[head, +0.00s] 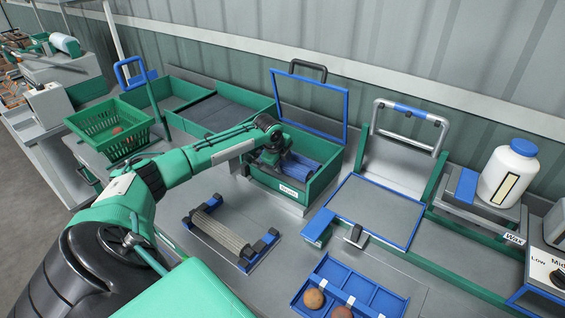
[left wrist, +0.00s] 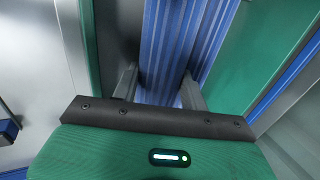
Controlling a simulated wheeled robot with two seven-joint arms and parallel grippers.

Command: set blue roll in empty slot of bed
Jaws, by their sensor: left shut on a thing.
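My left gripper (head: 272,157) reaches into a green open-topped box, the bed (head: 268,184), which has a white label on its front. It is shut on a blue ridged roll (head: 312,172) that lies inside the box walls. In the left wrist view the blue roll (left wrist: 185,45) runs away between the two fingers (left wrist: 160,92). Blue ridged surface fills the space there, and I cannot tell where one roll ends and another begins. The slot under the roll is hidden by the gripper and the roll. My right gripper is not in view.
A blue-framed lid (head: 345,101) stands open behind the box. A green basket (head: 85,119) stands left. Bare grey tabletop lies around the rack.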

